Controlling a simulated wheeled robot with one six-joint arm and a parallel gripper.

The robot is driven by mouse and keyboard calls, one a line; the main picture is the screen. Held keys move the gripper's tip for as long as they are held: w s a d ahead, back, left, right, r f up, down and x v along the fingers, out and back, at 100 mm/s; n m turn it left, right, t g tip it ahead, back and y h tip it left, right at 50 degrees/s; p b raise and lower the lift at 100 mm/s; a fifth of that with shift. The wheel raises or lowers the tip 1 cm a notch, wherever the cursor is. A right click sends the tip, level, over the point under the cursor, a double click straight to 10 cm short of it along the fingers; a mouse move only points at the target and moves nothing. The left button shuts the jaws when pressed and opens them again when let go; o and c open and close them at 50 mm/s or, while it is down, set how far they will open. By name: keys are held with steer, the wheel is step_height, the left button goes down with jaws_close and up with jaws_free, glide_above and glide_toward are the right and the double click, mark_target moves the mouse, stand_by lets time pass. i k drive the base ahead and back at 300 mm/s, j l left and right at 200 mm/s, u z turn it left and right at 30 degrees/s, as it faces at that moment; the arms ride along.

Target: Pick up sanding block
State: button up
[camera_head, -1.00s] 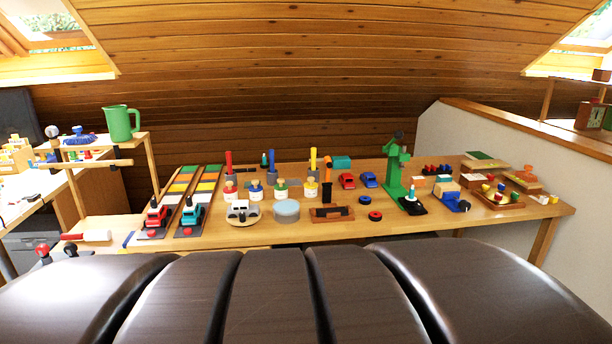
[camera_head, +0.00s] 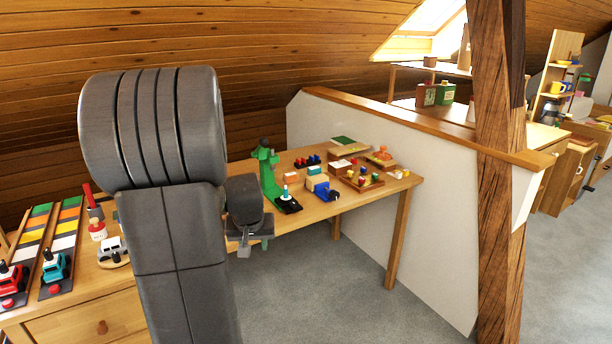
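I cannot say for certain which thing is the sanding block. Several small blocks stand at the right end of the workbench (camera_head: 308,207). Among them are a wooden box with a green top (camera_head: 344,143), a wooden block with an orange top (camera_head: 381,157) and a pale-topped brown block (camera_head: 341,165). A blue tool with a wooden block (camera_head: 318,184) stands nearer the bench's front edge. My gripper (camera_head: 246,243) hangs at the end of my dark arm, left of these things and apart from them. Its fingers are too small and dark to tell their opening.
A green drill press (camera_head: 268,172) and a black-based tool (camera_head: 288,204) stand just right of my gripper. A tray of coloured pieces (camera_head: 364,183) sits near the right corner. A white half-wall (camera_head: 430,205) and timber post (camera_head: 497,180) stand right. Grey floor before the bench is clear.

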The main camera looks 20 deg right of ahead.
mark_target(289, 177)
steer(key=i+l+z, duration=0.2)
steer(key=z, duration=0.2)
steer(key=i+l+z, duration=0.2)
steer(key=z, duration=0.2)
steer(key=i+l+z, duration=0.2)
steer(key=z, duration=0.2)
steer(key=i+l, duration=0.1)
steer(key=i, duration=0.25)
steer(key=i+l+u, duration=0.1)
steer(key=i, duration=0.25)
steer(key=i+l+u, duration=0.1)
steer(key=i+u, duration=0.15)
steer(key=u, duration=0.25)
steer(key=i+l+u, duration=0.2)
steer(key=u, duration=0.25)
steer(key=i+l+u, duration=0.2)
steer(key=l+u, duration=0.15)
steer(key=u, duration=0.15)
steer(key=i+l+u, duration=0.1)
steer(key=l+u, duration=0.2)
steer(key=u, duration=0.15)
